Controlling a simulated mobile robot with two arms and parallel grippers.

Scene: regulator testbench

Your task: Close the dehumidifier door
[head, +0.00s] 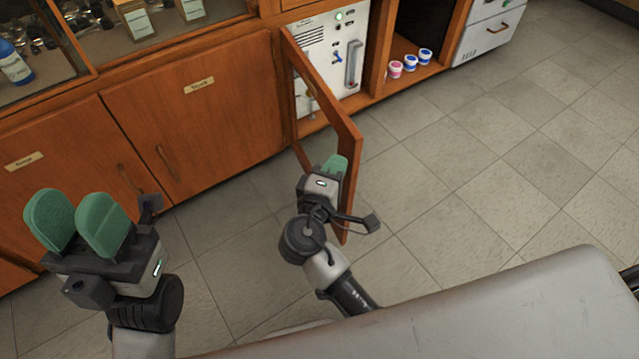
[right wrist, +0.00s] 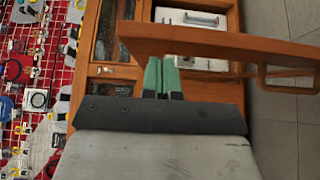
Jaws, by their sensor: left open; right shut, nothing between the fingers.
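The wooden framed door (head: 351,150) stands open in the head view, swung out from its left side in front of a white unit (head: 335,60) with a dial and switches. The door also crosses the top of the right wrist view (right wrist: 215,42), with a wooden handle (right wrist: 290,80) at right. My right gripper (head: 335,163) is shut and empty, close to the door's lower part. Its green fingers (right wrist: 161,75) show near the door's edge; I cannot tell whether they touch. My left gripper (head: 75,222) is open and empty at the lower left, away from the door.
Closed wooden cupboard doors (head: 195,120) line the left. Several small jars (head: 410,62) stand in an open compartment right of the white unit. Tiled floor (head: 470,170) is clear at right. A red pegboard with hung items (right wrist: 35,80) shows in the right wrist view.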

